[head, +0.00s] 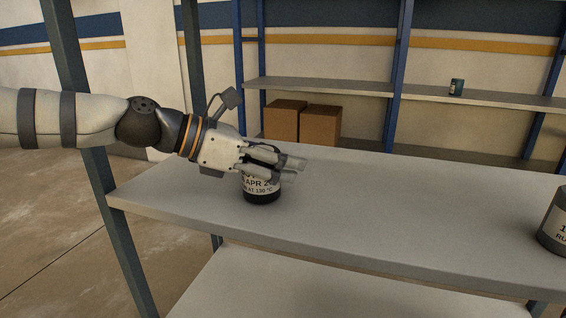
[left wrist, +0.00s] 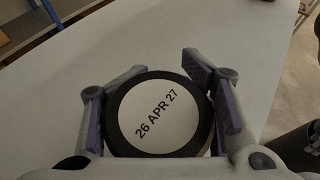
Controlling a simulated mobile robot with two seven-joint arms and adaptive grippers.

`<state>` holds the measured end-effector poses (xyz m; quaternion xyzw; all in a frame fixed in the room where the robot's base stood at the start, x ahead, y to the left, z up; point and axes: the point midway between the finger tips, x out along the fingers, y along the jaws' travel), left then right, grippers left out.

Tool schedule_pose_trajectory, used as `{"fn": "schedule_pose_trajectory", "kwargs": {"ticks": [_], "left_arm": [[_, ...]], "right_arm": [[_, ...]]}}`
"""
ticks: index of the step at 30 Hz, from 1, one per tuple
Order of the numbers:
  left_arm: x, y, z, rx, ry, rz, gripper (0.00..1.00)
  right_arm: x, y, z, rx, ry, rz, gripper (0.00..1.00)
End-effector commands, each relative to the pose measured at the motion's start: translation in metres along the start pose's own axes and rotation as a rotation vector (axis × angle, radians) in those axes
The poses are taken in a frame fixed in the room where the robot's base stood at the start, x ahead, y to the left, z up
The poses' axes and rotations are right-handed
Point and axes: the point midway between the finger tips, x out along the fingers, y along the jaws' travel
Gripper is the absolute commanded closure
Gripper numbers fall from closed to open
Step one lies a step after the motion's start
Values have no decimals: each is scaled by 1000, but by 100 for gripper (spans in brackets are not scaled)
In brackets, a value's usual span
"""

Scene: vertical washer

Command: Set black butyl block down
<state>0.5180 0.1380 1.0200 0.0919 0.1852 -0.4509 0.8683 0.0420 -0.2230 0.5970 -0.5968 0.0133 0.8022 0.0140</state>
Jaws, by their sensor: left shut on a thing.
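The black butyl block (head: 262,193) is a short dark cylinder with a white printed label. It is upright at the left part of the grey shelf (head: 400,220). My left gripper (head: 288,168) reaches in from the left and is shut on it, covering its upper part. In the left wrist view the block's round top (left wrist: 157,115) faces the camera, with a white label reading "26 APR 27", between the purple-padded fingers. The block's base looks at or very near the shelf surface; I cannot tell whether it touches. My right gripper is not in view.
Another dark labelled cylinder (head: 555,222) stands at the shelf's right end. Two cardboard boxes (head: 302,122) are behind the shelf. The middle of the near shelf is clear. A blue-grey post (head: 92,150) rises at its left end.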

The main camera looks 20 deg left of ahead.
Motion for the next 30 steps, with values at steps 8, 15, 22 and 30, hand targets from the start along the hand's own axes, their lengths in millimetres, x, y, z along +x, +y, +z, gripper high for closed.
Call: {"fn": "schedule_pose_trajectory", "kwargs": {"ticks": [8,15,22,30], "left_arm": [[1,0,-3,-1,1,0,29],[1,0,-3,-1,1,0,29],[-38,-1,10,7,-12,8,29],[-108,-2,11,12,-12,8,29]], "right_arm": [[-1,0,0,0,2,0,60],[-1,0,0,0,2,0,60],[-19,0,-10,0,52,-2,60],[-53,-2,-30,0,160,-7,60]]}}
